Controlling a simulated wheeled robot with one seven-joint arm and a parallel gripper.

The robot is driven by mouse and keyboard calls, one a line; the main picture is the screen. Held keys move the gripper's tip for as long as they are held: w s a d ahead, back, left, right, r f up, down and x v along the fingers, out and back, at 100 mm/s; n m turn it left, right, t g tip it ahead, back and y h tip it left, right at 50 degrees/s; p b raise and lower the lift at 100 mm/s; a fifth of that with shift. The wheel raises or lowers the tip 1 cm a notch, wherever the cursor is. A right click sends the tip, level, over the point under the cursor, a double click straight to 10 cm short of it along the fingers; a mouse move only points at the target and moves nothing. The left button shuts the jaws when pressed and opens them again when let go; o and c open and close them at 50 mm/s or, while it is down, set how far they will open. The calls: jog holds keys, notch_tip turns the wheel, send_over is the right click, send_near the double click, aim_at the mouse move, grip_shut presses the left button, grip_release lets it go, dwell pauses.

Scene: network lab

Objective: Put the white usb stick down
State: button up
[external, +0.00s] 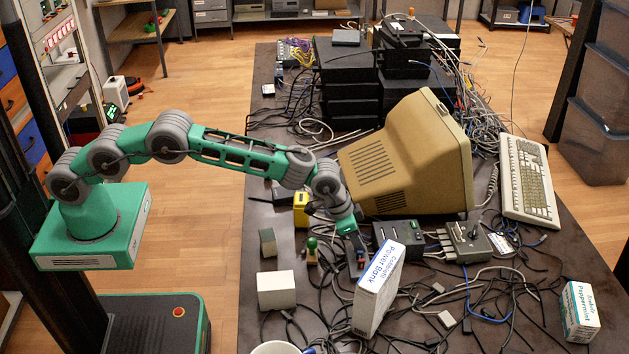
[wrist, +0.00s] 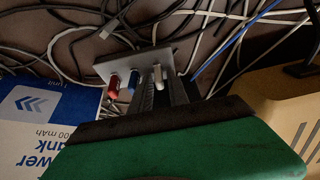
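In the wrist view, the small white usb stick (wrist: 157,76) is at the right end of a grey plate (wrist: 130,66), beside a blue stick (wrist: 133,80) and a red stick (wrist: 113,88). The dark fingers of my gripper (wrist: 164,88) are close around or beside the white stick; whether they touch it is unclear. In the external view, my gripper (external: 353,238) points down just left of a dark box, near the power bank box. The white stick cannot be made out there.
A power bank box (external: 377,290) stands close in front of my gripper. A beige monitor (external: 415,155) is behind it. A grey switch box (external: 466,242) stands to the right. A white block (external: 276,290) and a yellow object (external: 301,209) lie left. Loose cables cover much of the table.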

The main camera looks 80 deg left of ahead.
jog(key=shift+c, duration=0.5)
grip_shut()
